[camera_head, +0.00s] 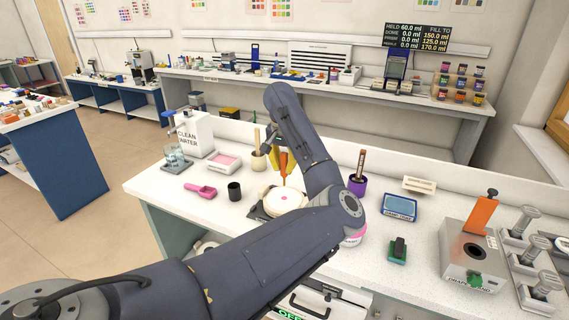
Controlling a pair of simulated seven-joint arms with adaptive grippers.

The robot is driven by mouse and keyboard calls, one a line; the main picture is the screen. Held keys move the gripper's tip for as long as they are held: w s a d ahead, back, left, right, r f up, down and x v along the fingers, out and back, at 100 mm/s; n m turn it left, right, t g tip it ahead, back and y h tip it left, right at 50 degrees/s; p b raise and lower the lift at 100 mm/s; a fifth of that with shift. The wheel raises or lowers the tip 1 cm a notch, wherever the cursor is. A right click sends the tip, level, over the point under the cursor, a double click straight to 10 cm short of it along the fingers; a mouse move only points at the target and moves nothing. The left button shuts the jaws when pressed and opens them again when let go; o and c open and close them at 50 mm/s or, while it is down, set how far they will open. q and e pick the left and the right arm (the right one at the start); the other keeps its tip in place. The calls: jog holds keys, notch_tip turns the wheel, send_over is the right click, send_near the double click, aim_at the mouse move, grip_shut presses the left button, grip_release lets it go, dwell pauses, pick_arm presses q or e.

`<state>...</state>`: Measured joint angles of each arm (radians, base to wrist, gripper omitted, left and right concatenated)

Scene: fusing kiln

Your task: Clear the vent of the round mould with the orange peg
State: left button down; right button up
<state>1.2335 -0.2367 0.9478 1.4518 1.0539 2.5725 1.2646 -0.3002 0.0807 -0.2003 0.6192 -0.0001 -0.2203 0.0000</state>
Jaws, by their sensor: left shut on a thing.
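The round mould (287,205) is a white disc with a small pink spot on top, on a dark base on the white bench. My left arm bends across the bench, and its gripper (276,155) hangs above the back of the mould. It is shut on the orange peg (284,164), which points down with its narrow tip close over the mould's top. I cannot tell whether the tip touches the mould. The arm hides part of the bench just right of the mould. My right gripper is not in view.
Left of the mould are a black cup (234,191), a pink scoop (201,190) and a pink-filled tray (223,162). Right of the arm are a purple pot (357,186), a blue tray (400,207), a green block (398,250) and a grey box (468,258).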

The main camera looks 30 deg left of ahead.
aim_at(284, 176)
pick_arm(q)
jog(key=shift+f, duration=2.35)
jog(key=shift+f, duration=0.6)
jog(key=shift+r, duration=0.1)
jog(key=shift+r, duration=3.4)
